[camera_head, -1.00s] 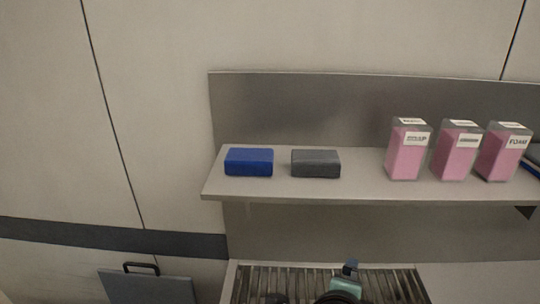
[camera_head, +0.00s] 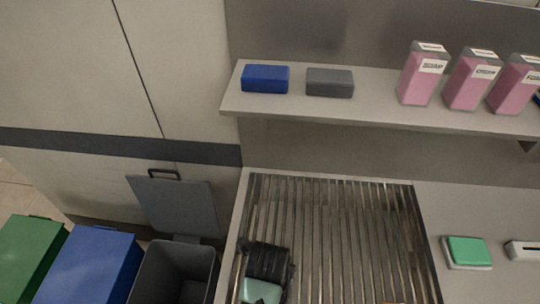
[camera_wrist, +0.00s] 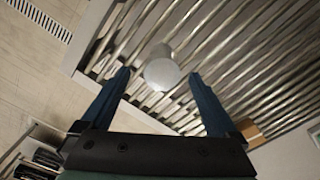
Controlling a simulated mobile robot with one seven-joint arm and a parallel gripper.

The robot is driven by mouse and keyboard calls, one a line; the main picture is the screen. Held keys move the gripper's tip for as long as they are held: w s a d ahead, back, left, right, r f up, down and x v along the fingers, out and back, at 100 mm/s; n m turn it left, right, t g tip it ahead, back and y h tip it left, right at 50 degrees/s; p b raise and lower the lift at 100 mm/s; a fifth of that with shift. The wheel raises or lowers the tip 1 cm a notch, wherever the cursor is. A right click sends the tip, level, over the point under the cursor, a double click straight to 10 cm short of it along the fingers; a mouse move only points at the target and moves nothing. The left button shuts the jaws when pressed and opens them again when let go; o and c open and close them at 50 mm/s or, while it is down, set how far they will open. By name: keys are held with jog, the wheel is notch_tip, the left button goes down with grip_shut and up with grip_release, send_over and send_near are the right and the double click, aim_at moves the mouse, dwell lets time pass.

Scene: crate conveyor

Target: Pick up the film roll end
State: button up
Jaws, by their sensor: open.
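A pale round disc with a narrower part behind it, which looks like the film roll end (camera_wrist: 162,73), shows in the wrist view against the metal rollers. My gripper (camera_wrist: 159,76) is open, with one dark blue finger to each side of the disc in the picture. Neither finger visibly touches it, and I cannot tell the depth between them. In the head view, my black and teal wrist hangs over the left part of the rollers near the bottom edge. I cannot make out the film roll end there.
The roller conveyor (camera_head: 335,215) lies below a shelf (camera_head: 375,112) with blue and grey blocks and pink bottles. A counter with a green-topped item (camera_head: 468,251) is to the right. Green (camera_head: 28,255), blue (camera_head: 88,268) and dark grey (camera_head: 172,272) bins stand left.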

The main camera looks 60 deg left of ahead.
jog(key=shift+w+d+f+p, duration=0.1)
jog(key=shift+f+p, duration=0.2)
jog(key=shift+f, duration=1.3)
jog(key=shift+w+f+p, duration=0.1)
jog(key=shift+f+p, duration=0.2)
jog(key=shift+f, duration=1.25)
jog(key=shift+c, duration=0.2)
jog(key=c, duration=1.4)
jog(key=shift+r, duration=0.1)
